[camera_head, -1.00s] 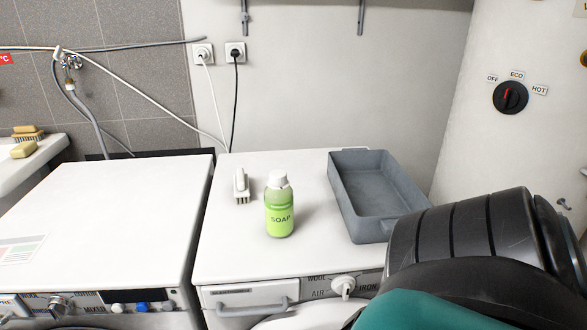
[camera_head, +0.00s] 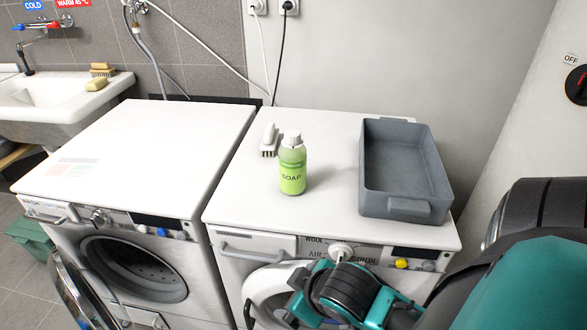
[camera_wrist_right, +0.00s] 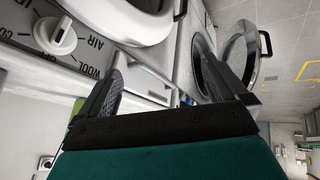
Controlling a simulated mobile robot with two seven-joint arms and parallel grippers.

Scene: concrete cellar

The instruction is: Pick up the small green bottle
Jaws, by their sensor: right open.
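The small green bottle (camera_head: 293,165), labelled SOAP with a white cap, stands upright on the white top of the right-hand machine (camera_head: 325,205). My right arm comes in from the lower right in the head view, in front of that machine and below its top. In the right wrist view my right gripper (camera_wrist_right: 168,88) has its two dark fingers spread apart with nothing between them. It is beside the machine's front panel and dial, apart from the bottle. My left gripper is not in view.
The left washing machine (camera_head: 150,150) has a mostly clear top. Open round doors stick out in front of both machines. A sink (camera_head: 55,105) is at left.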

